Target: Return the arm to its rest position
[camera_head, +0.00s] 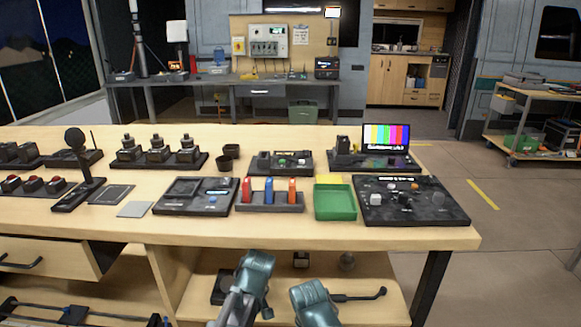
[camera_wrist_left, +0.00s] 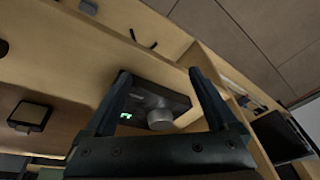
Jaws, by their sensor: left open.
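My left gripper (camera_wrist_left: 158,74) shows in the left wrist view with its two dark fingers spread apart and nothing held between them. Beyond the fingers is a black box (camera_wrist_left: 176,98) with a silver knob (camera_wrist_left: 160,117) and a small green display. I cannot tell whether a finger touches the box. In the head view, teal and grey links of my arms show at the bottom centre, in front of the bench's lower shelf (camera_head: 365,312). My left gripper's fingers are not clear there. My right gripper is not in view.
The wooden bench top (camera_head: 300,228) carries several black control panels, a green tray (camera_head: 335,203), a microphone (camera_head: 76,150) and a colour-bar screen (camera_head: 387,136). Its front edge is just beyond my arms. A drawer (camera_head: 45,255) stands open at left.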

